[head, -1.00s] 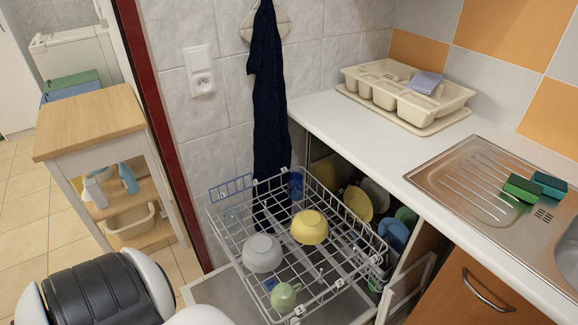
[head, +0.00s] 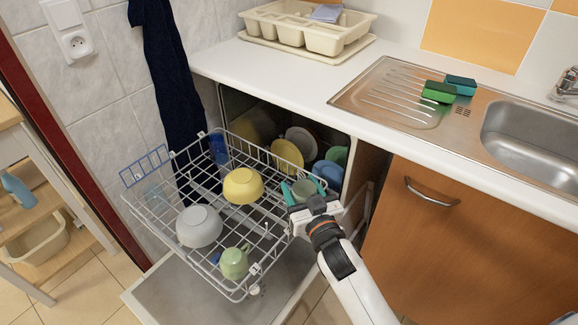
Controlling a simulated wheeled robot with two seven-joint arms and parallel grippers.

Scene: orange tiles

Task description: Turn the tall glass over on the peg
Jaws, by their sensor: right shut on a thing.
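My right gripper (head: 301,192) reaches in from the lower right to the right side of the pulled-out dish rack (head: 262,262). Its teal fingers are shut on a pale grey-green glass (head: 304,188), which I take to be the tall glass. The fingers and wrist hide most of it, so I cannot tell which way up it is. A blue glass (head: 218,148) stands at the rack's back. A fainter bluish glass (head: 154,194) is at its left corner. I cannot pick out a particular peg. My left gripper is not in view.
A yellow bowl (head: 243,186), a grey bowl (head: 199,226) and a green mug (head: 234,263) sit in the rack. Plates (head: 287,155) and a blue item (head: 328,173) are behind the gripper. The white counter (head: 300,72) edge overhangs beyond; the wooden cupboard (head: 450,240) is right.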

